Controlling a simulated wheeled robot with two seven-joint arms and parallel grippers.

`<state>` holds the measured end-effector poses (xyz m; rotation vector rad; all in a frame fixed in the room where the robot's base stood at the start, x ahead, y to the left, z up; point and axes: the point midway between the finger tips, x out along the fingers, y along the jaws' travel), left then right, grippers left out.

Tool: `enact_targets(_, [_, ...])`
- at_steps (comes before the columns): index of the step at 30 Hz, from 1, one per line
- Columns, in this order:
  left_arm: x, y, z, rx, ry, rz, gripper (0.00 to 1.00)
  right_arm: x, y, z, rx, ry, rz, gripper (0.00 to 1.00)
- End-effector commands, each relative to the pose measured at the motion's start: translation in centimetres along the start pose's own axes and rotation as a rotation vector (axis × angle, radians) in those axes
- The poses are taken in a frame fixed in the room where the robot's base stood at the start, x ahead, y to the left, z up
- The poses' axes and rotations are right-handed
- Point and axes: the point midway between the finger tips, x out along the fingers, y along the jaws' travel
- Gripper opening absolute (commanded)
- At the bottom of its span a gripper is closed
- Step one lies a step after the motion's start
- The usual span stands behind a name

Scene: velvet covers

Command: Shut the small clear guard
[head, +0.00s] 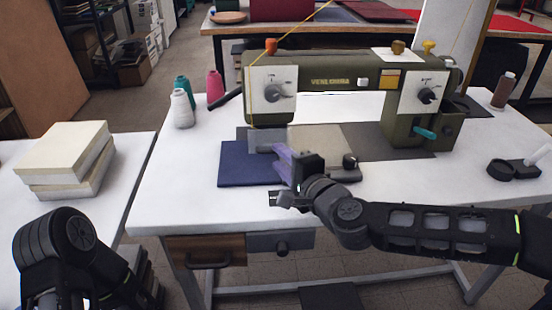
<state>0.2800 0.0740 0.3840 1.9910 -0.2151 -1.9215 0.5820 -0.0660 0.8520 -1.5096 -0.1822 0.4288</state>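An olive-green sewing machine (330,80) stands on a white table. A small purple-tinted, see-through piece (282,158), which looks like the clear guard, sits low at the machine's left end, near the needle area. It seems tilted outward toward me. My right gripper (284,192) comes in from the right and is right in front of it, partly hiding it. I cannot tell whether they touch, or whether the fingers are open or shut. My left arm shows at the lower left; its gripper is not in view.
Dark blue fabric (240,172) lies under the machine's left end. Thread cones, including a white one (182,108), stand at the back left. Stacked cream blocks (66,158) sit on the left table. A black dish (509,170) is at the right. The table's front left is clear.

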Motion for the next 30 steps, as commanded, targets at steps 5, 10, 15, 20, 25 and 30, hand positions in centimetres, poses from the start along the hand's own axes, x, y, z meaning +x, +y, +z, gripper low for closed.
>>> enact_targets(5, [0.7, -0.2, 0.0, -0.001, 0.0, 0.0, 0.36, 2.1, 0.1, 0.1, 0.001, -0.002, -0.002, 0.3])
enact_targets(10, [0.8, -0.3, 0.0, -0.001, 0.0, 0.0, 0.36, 2.9, 0.0, 0.0, 0.0, -0.001, 0.0, 0.3])
enact_targets(15, [0.7, -0.3, 0.0, -0.001, 0.0, 0.0, 0.36, 2.9, 0.0, 0.0, 0.0, 0.0, 0.001, 0.3])
enact_targets(20, [0.7, -0.3, 0.0, -0.001, 0.0, 0.0, 0.36, 2.9, 0.0, 0.0, 0.0, 0.0, 0.0, 0.24])
enact_targets(25, [0.7, -0.3, 0.0, -0.001, 0.0, 0.0, 0.36, 2.9, 0.0, 0.0, 0.0, 0.0, 0.0, 0.1])
enact_targets(30, [0.7, -0.3, 0.0, -0.001, 0.0, 0.0, 0.36, 2.9, 0.0, 0.0, 0.0, 0.0, 0.0, 0.0])
